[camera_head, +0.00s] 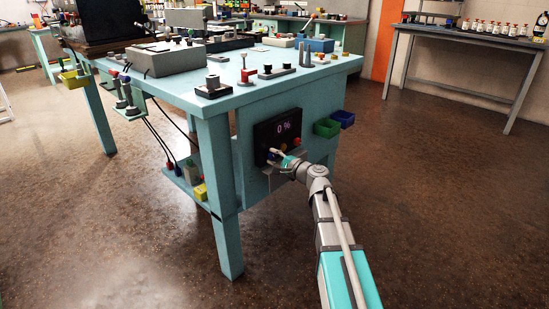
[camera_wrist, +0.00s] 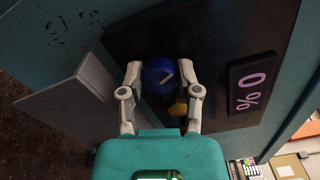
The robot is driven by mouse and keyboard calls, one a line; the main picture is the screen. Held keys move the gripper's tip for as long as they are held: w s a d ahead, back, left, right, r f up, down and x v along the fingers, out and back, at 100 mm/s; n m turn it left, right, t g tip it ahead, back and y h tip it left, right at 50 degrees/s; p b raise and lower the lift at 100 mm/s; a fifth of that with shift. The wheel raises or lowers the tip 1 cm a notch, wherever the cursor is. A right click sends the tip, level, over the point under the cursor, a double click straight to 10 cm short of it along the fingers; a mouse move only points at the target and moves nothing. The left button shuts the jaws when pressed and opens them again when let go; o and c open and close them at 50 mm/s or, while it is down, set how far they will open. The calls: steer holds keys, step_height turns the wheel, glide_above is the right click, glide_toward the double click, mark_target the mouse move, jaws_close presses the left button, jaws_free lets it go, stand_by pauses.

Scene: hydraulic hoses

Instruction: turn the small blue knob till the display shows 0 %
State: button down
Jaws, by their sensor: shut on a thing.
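The small blue knob (camera_wrist: 159,76) sits on a dark panel (camera_wrist: 215,45), with a pale mark on its face. In the wrist view my gripper (camera_wrist: 160,74) has one finger on each side of the knob and is shut on it. The display (camera_wrist: 250,88) on the panel reads 0 %; it also shows in the head view (camera_head: 284,127). In the head view my gripper (camera_head: 275,157) is at the lower part of the panel and hides the blue knob.
A grey plate (camera_wrist: 70,112) sticks out next to the panel. Green (camera_head: 327,128) and blue (camera_head: 342,117) bins hang on the bench (camera_head: 262,92) to the right of the panel. The floor around my arm is clear.

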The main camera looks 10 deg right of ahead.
steer(key=shift+w+d, duration=0.1)
steer(key=shift+w, duration=0.05)
steer(key=shift+c, duration=1.5)
jaws_free()
steer(key=shift+s, duration=0.2)
steer(key=shift+s+d, duration=0.3)
steer(key=shift+s, duration=0.15)
steer(key=v, duration=1)
steer(key=shift+s+d, duration=0.25)
